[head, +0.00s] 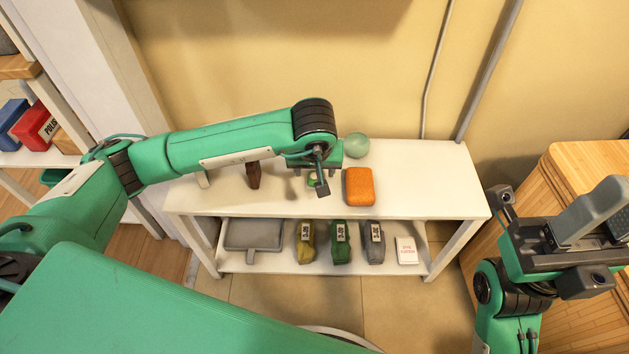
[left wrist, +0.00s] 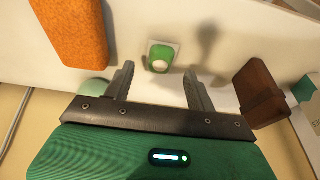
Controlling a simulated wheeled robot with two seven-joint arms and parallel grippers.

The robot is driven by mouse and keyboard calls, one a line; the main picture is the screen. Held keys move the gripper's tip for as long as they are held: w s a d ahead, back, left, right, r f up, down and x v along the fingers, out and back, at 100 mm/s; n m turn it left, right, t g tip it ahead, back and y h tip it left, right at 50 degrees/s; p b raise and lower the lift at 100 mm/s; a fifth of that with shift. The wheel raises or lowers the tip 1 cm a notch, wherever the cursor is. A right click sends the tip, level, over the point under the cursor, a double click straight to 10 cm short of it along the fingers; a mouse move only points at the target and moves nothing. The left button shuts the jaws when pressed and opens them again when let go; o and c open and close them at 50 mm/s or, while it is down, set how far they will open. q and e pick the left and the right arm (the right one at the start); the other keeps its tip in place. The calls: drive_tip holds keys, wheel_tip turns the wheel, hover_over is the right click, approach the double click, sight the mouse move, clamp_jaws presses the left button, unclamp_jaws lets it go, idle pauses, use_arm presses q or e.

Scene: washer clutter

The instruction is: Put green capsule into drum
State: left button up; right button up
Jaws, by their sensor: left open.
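The green capsule (left wrist: 160,57), with a pale round end, lies on the white shelf top and shows between and beyond my left fingertips. In the head view a bit of the green capsule (head: 312,180) shows, mostly hidden by my left gripper (head: 320,184). My left gripper (left wrist: 158,82) is open and empty above the shelf, fingers pointing down toward the capsule, not visibly touching it. My right gripper (head: 588,212) is at the far right, away from the shelf; its finger gap is not clear. I see no drum in either view.
On the white shelf (head: 430,180), an orange block (head: 359,187) and a pale green ball (head: 356,145) are right of my left gripper; a brown object (head: 254,175) is left. The lower shelf holds several bags, a grey tray (head: 254,235) and a white box (head: 406,251). The top's right part is clear.

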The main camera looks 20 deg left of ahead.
sight(315, 176)
use_arm(q)
drive_tip(key=b+x, duration=0.1)
drive_tip(key=x, duration=0.2)
drive_tip(key=shift+f, duration=0.1)
drive_tip(key=c, duration=1.1)
